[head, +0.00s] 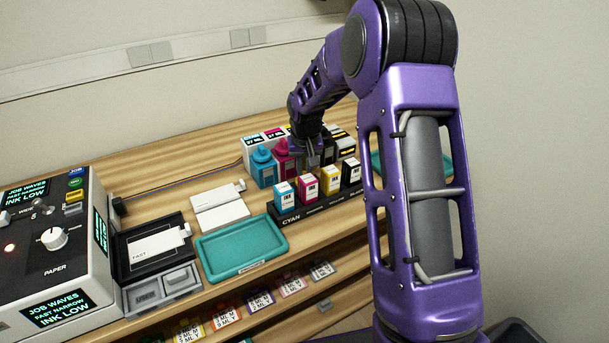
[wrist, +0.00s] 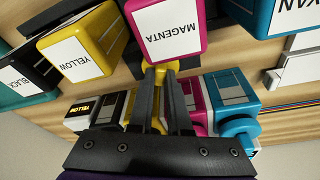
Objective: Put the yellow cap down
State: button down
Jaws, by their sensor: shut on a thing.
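My gripper (wrist: 165,76) is shut on the yellow cap (wrist: 178,65), a small yellow piece that shows at the fingertips in the wrist view. In the head view my gripper (head: 311,160) is between the back row of ink bottles and the front row of ink cartridges, and the cap cannot be made out there. In the wrist view the cap is close to the magenta cartridge (wrist: 166,30); I cannot tell whether they touch. A yellow bottle (wrist: 135,106) stands behind the fingers, partly hidden.
The cartridges stand in a black labelled rack (head: 287,217). A cyan bottle (head: 263,167) and a magenta bottle (head: 283,158) stand behind. A teal tray (head: 205,262), seemingly empty, lies left of the rack. A white flat item (head: 218,208) lies behind it. The printer-like machine (head: 50,250) is far left.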

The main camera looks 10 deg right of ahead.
jog(key=shift+f, duration=0.55)
jog(key=shift+f, duration=0.2)
jog(key=c, duration=0.9)
grip_release()
jog(key=shift+o, duration=0.2)
jog(key=shift+r, duration=0.15)
jog(key=p+v, duration=0.1)
jog(key=v, duration=1.1)
jog(key=shift+r, duration=0.15)
